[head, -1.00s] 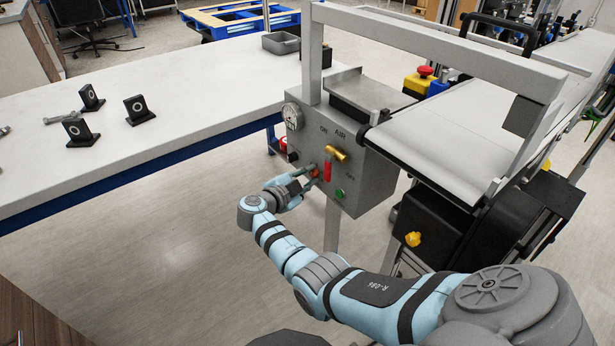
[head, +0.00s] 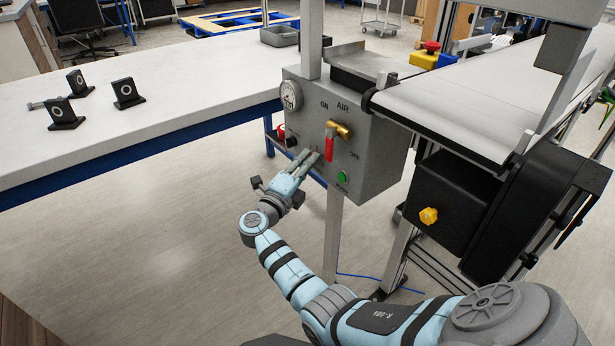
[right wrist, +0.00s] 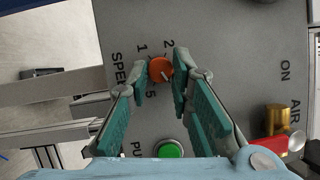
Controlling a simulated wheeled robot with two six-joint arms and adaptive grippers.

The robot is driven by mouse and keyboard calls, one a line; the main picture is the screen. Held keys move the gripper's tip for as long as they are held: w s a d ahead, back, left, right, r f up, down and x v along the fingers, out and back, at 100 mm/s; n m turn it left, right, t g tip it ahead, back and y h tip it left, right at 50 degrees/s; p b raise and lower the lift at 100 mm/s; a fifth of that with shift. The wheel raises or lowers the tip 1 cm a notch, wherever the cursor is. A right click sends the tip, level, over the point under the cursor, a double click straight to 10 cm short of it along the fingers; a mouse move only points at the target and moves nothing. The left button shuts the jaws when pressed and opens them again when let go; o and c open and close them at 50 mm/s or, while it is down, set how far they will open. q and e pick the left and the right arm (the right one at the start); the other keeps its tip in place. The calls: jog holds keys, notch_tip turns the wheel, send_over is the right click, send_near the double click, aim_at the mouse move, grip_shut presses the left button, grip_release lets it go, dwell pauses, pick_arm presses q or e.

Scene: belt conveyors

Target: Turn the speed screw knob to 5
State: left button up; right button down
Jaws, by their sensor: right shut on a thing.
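The speed knob (right wrist: 160,69) is a small orange-red dial on the grey control box (head: 375,165). Printed numbers 1, 2 and 5 show around it in the right wrist view; others are hidden by a finger. A pale mark on the knob points to the lower right in that view, away from the 5. My right gripper (right wrist: 160,72) is shut on the knob, one fingertip on each side. In the head view my right gripper (head: 311,160) reaches the lower front of the box, and its fingers hide the knob. My left gripper is not in view.
A red-handled air valve (head: 330,147) and a green button (head: 342,177) sit close to the right gripper. A gauge (head: 290,95) and a black knob (head: 291,142) are at left. The conveyor belt (head: 470,110) lies right; a white table (head: 190,85) with black parts is left.

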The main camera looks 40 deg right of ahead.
pick_arm(q)
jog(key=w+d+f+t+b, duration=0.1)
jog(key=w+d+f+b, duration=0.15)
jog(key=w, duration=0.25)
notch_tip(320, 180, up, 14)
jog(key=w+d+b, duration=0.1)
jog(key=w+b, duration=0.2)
jog(key=b, duration=0.3)
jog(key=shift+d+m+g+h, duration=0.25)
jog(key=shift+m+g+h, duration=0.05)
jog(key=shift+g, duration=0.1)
pick_arm(e)
jog(key=shift+w+f+m+g+h, duration=0.1)
jog(key=shift+m+g+h, duration=0.6)
jog(key=shift+m, duration=1.55)
jog(key=shift+w+f+m+g+h, duration=0.1)
jog(key=shift+m+g+h, duration=0.65)
jog(key=shift+m, duration=1.55)
jog(key=shift+w+f+m+g+h, duration=0.1)
jog(key=shift+m+g+h, duration=0.6)
jog(key=shift+m, duration=1.55)
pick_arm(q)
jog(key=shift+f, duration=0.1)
pick_arm(e)
jog(key=c, duration=1.4)
grip_release()
jog(key=shift+c, duration=0.2)
